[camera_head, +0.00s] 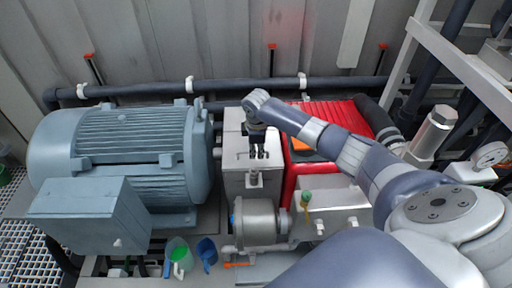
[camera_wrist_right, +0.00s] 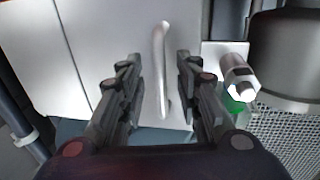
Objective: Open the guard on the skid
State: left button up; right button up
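The guard is a pale grey box (camera_head: 235,125) between the blue-grey motor and the red casing in the head view. Its flat face (camera_wrist_right: 95,35) with a light curved bar handle (camera_wrist_right: 160,75) fills much of the right wrist view. My right gripper (camera_head: 258,153) is over the guard in the head view. In the right wrist view its two fingers are spread, one on each side of the handle, with gaps between them and the bar. The guard looks closed. My left gripper is not in view.
A large blue-grey motor (camera_head: 125,145) stands left of the guard, and a red casing (camera_head: 325,120) stands right of it. A metal cylinder (camera_head: 258,220) sits in front. A dark pipe (camera_head: 240,86) runs behind.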

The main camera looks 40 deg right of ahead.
jog(key=c, duration=0.7)
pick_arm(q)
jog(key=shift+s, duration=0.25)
pick_arm(e)
grip_shut()
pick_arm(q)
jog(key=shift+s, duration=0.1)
pick_arm(e)
jog(key=shift+r, duration=0.1)
